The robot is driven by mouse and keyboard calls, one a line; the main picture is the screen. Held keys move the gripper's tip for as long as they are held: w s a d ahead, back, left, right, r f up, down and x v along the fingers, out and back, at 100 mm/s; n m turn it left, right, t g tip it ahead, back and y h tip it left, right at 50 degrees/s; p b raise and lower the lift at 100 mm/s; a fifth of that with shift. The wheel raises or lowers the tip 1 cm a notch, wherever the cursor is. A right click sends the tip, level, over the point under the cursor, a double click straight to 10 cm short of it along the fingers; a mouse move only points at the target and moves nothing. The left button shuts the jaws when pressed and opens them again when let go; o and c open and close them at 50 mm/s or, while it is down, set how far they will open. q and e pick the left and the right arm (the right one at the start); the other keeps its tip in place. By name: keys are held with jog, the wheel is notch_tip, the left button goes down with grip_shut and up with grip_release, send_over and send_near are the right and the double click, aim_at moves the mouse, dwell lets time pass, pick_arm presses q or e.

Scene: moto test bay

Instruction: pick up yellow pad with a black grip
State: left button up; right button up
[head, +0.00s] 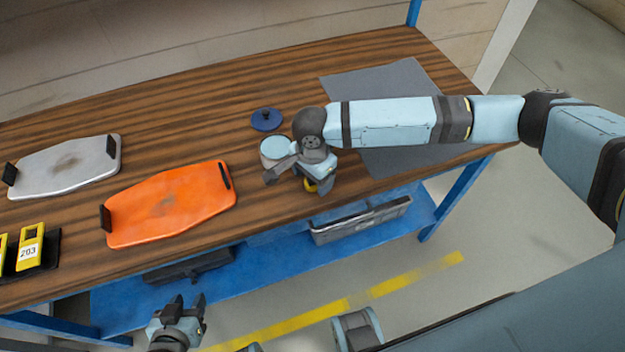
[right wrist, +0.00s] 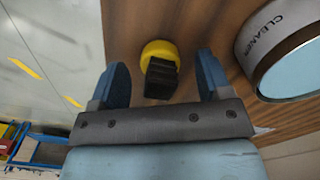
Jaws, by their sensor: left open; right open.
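The yellow pad (right wrist: 157,51) with its black grip (right wrist: 161,78) stands on the wooden table near the front edge. In the head view only a bit of the yellow pad (head: 309,185) shows under my right gripper. My right gripper (head: 298,184) is open above it. In the right wrist view the black grip lies between the open fingers of my right gripper (right wrist: 160,75), apart from both. My left gripper (head: 188,303) is open and empty, low in front of the table.
A cleaner tin (right wrist: 285,50) stands close beside the pad; its pale lid also shows in the head view (head: 274,147). A blue round object (head: 266,119) sits behind it. An orange tray (head: 170,205), silver tray (head: 65,168) and grey mat (head: 375,80) lie on the table (head: 215,120).

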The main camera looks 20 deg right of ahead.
jog(key=shift+f, duration=0.5)
jog(key=c, duration=1)
notch_tip(320, 180, up, 20)
jog(key=p, duration=0.2)
